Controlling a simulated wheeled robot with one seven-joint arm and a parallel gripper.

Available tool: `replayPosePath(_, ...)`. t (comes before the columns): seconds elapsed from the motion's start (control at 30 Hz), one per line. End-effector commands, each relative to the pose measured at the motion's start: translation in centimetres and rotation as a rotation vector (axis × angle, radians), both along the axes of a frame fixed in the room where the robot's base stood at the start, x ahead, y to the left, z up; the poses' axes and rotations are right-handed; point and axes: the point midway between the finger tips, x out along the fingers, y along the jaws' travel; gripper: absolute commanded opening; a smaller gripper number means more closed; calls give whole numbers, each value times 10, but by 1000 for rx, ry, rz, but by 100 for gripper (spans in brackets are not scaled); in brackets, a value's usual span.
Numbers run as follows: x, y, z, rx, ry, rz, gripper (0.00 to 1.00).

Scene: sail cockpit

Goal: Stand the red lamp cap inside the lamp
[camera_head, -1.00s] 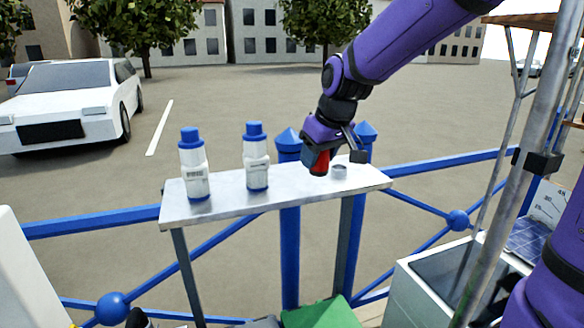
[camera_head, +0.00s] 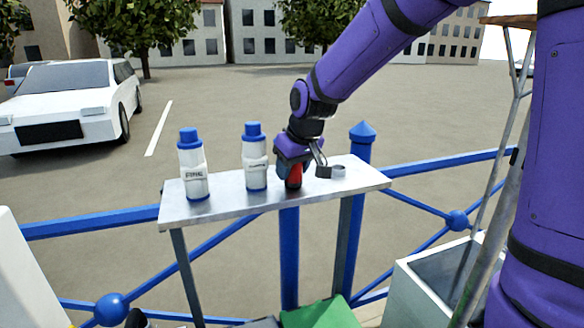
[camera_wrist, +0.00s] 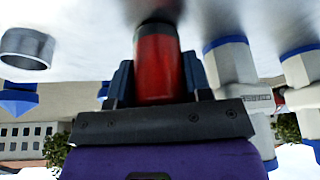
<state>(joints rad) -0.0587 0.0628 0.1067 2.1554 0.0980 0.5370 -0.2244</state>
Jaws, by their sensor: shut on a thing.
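The red lamp cap (camera_head: 294,178), a red cylinder with a dark end, is held in my gripper (camera_head: 292,165) over the right half of the grey shelf. It looks roughly upright; I cannot tell whether it touches the shelf. In the wrist view the red cap (camera_wrist: 157,70) sits between the two dark fingers of my gripper (camera_wrist: 158,84), its dark end near the shelf. A short grey open ring (camera_head: 338,171) stands on the shelf to the right, apart from the cap; it also shows in the wrist view (camera_wrist: 27,48). It may be the lamp, but I cannot be sure.
Two white bottles with blue tops stand left of my gripper, one near (camera_head: 255,165) and one farther left (camera_head: 194,170). The shelf (camera_head: 225,205) has narrow edges. Blue railing posts (camera_head: 360,150) and bars rise around it. A white open box (camera_head: 425,285) is at lower right.

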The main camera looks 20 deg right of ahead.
Motion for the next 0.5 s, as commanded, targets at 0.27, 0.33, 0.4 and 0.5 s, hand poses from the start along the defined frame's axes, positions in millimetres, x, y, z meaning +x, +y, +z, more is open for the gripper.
replayPosePath(0.27, 0, 0, -3, 0, 0, 0, 66)
replayPosePath(0.33, 0, 0, -3, 0, 0, 0, 71)
replayPosePath(0.4, 0, 0, -3, 0, 0, 0, 71)
replayPosePath(0.5, 0, 0, -3, 0, 0, 0, 71)
